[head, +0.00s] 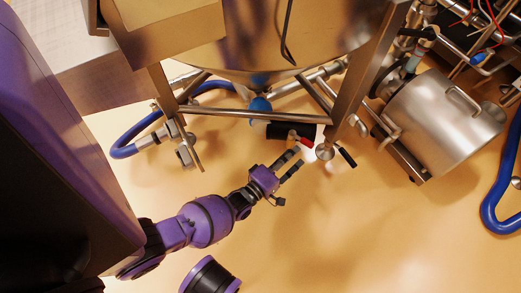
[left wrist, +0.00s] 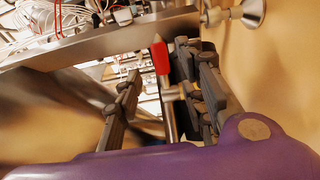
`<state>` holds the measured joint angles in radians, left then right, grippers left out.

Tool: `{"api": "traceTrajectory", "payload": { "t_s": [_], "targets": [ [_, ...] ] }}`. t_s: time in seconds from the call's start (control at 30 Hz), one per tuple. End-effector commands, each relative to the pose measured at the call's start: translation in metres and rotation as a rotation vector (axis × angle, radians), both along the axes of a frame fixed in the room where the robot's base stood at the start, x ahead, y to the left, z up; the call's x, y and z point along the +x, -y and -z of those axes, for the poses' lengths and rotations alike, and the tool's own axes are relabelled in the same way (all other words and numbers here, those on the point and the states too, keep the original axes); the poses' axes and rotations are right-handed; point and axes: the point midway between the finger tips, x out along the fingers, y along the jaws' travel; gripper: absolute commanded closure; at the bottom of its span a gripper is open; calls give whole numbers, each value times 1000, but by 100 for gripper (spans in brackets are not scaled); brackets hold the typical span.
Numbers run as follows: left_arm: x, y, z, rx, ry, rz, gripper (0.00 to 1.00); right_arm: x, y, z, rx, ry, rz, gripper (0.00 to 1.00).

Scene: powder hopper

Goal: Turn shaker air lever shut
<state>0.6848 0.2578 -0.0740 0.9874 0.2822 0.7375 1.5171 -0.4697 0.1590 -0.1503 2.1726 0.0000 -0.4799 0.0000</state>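The shaker air lever is a small red handle (head: 306,143) under the hopper frame, beside a brass-coloured fitting (head: 293,136). In the left wrist view the red lever (left wrist: 160,56) stands upright beyond the finger gap, nearer the right-hand finger. My left gripper (head: 291,160) is open just in front of the lever in the head view. Its two fingers are well apart in the left wrist view (left wrist: 162,82), with no object clearly held. Whether a finger touches the lever cannot be told. My right gripper is not in view.
The steel hopper (head: 250,50) stands on legs and a crossbar (head: 255,115) close above the lever. A black cylinder (head: 280,130) lies behind it. A steel tank (head: 440,120) and blue hoses (head: 490,215) are at the right.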

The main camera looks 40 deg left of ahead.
Motion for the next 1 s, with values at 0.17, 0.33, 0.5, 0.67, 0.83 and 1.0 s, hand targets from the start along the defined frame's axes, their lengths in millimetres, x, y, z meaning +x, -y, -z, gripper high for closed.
{"api": "traceTrajectory", "payload": {
  "t_s": [0.17, 0.33, 0.5, 0.67, 0.83, 1.0],
  "targets": [
    [31, 3, 1, 1, 1, 0, 63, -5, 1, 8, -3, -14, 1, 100],
    [53, 6, 1, 3, -1, 1, 63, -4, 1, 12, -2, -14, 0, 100],
    [62, 7, 1, 4, -3, 1, 63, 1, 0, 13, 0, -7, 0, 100],
    [63, 7, 0, 4, -3, 1, 63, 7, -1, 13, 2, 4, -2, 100],
    [63, 7, 0, 4, -3, 1, 75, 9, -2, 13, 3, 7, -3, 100],
    [63, 7, 0, 4, -2, 1, 97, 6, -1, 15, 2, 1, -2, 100]
  ]
}}
